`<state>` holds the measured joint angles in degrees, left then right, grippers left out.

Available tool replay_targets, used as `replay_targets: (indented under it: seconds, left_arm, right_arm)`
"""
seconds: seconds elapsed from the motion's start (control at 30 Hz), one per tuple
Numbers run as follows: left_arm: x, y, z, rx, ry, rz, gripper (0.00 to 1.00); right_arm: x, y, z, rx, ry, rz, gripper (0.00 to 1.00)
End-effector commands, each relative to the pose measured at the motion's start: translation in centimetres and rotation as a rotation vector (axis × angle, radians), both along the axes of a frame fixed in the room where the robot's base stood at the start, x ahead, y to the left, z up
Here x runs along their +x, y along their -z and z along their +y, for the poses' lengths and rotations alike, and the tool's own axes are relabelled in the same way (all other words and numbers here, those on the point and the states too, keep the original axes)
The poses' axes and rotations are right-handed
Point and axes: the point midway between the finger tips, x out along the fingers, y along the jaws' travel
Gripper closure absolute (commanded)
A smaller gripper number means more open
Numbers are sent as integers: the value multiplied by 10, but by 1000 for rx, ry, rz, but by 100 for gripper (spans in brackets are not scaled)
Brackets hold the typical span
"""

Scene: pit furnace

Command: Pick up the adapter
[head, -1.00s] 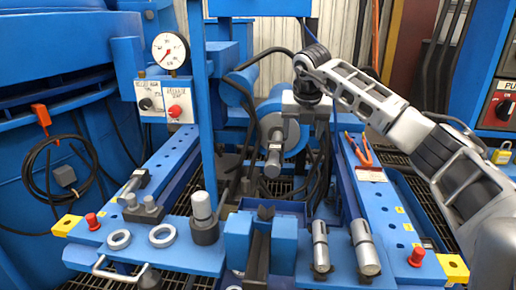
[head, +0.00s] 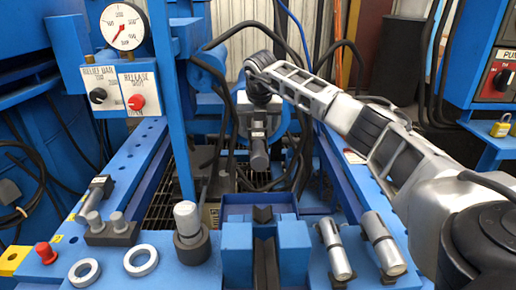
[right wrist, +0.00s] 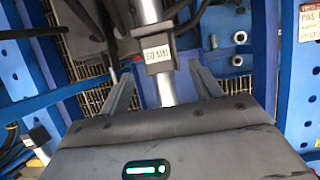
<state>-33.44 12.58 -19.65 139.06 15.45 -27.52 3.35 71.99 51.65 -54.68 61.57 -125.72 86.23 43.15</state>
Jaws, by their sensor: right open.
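My right gripper (head: 258,128) is in the middle of the head view, in front of the blue press. In the right wrist view its two fingers (right wrist: 162,88) are apart. A silver cylindrical part with a block labelled 50 MM (right wrist: 158,54) shows between and beyond them; I take it for the adapter. Its grey round end (head: 258,158) shows just below the gripper in the head view. I cannot tell whether the fingers touch it. My left gripper is not in view.
A silver cylinder in a dark base (head: 188,222), two rings (head: 140,260) and two lying silver cylinders (head: 382,243) are on the blue bench. A gauge post (head: 185,100) rises on the left. Cables hang behind the gripper.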

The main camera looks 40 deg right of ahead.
Motion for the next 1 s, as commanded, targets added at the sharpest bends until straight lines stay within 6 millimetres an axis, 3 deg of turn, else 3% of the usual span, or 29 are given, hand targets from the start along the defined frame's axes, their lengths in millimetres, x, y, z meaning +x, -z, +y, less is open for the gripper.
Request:
replay_targets:
  seconds: [0.27, 0.4, 0.73, 0.77, 0.97, 1.0]
  left_arm:
    - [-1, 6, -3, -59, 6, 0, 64]
    - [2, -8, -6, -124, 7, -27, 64]
    - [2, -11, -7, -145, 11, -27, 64]
    - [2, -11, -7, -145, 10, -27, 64]
    - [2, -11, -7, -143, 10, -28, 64]
    - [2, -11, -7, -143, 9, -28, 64]
  right_arm:
    - [7, 31, -5, 1, 1, 2, 36]
    - [13, 48, -9, 2, 1, 1, 36]
    - [16, 53, -12, 0, -1, 0, 36]
    - [16, 53, -12, 0, -1, 0, 42]
    - [15, 52, -12, 0, -1, 0, 98]
    - [16, 49, -12, 0, -1, -6, 100]
